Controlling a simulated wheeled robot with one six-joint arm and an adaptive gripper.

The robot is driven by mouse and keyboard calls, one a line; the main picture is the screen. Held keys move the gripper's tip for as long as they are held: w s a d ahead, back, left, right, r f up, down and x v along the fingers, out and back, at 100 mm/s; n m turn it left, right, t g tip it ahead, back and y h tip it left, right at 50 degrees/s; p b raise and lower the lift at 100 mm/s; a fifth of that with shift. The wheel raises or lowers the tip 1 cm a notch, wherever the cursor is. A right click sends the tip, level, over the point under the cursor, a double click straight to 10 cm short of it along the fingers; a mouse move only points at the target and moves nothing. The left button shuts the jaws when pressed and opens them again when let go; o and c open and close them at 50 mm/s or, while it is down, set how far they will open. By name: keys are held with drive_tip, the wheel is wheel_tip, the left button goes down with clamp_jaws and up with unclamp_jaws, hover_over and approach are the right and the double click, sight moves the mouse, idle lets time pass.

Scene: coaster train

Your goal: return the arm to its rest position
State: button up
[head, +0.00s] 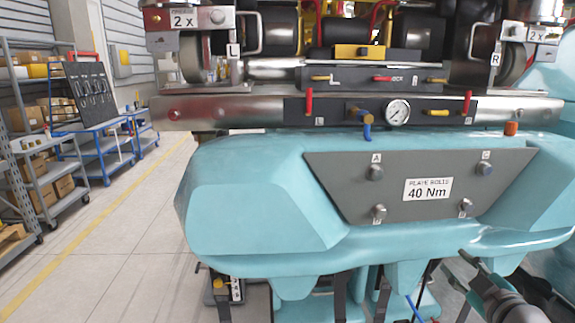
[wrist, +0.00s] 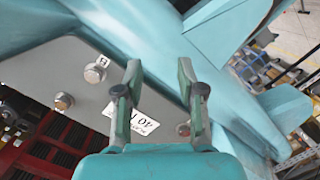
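My gripper shows at the lower right of the head view (head: 468,270), in front of and below the turquoise body of the coaster train (head: 255,195). In the wrist view its two green fingers (wrist: 157,82) stand apart with nothing between them. Beyond them is the grey plate (wrist: 80,62) with bolts and a white label; the head view shows this plate (head: 330,195) with bolts marked by letters and the label reading 40 Nm (head: 428,189). I cannot tell the exact gap between fingers and plate.
Above the body is a metal beam (head: 220,112) with a gauge (head: 397,112) and coloured levers. Shelves with boxes (head: 35,165) and a blue cart (head: 100,150) stand at the left. The floor (head: 120,235) there is clear. Dark straps and harness parts hang below the body.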

drive_tip(key=s+a+f+m, duration=0.2)
drive_tip(key=s+a+f, duration=0.2)
drive_tip(key=s+f, duration=0.3)
drive_tip(key=s+a+f+m+g+h, duration=0.15)
drive_tip(key=s+a+f, duration=0.3)
drive_tip(key=f, duration=0.45)
drive_tip(key=s+a+f+m+t+y, duration=0.1)
drive_tip(key=s+a+f+m, duration=0.25)
drive_tip(key=s+f, duration=0.3)
drive_tip(key=s+a, duration=0.3)
drive_tip(key=s, duration=1)
drive_tip(key=s+a+f+m+y, duration=0.1)
drive_tip(key=s+a, duration=0.3)
drive_tip(key=s, duration=0.9)
drive_tip(key=shift+a+f+g, duration=0.15)
drive_tip(key=shift+a+g, duration=0.05)
drive_tip(key=shift+g, duration=0.25)
drive_tip(key=shift+s, duration=0.15)
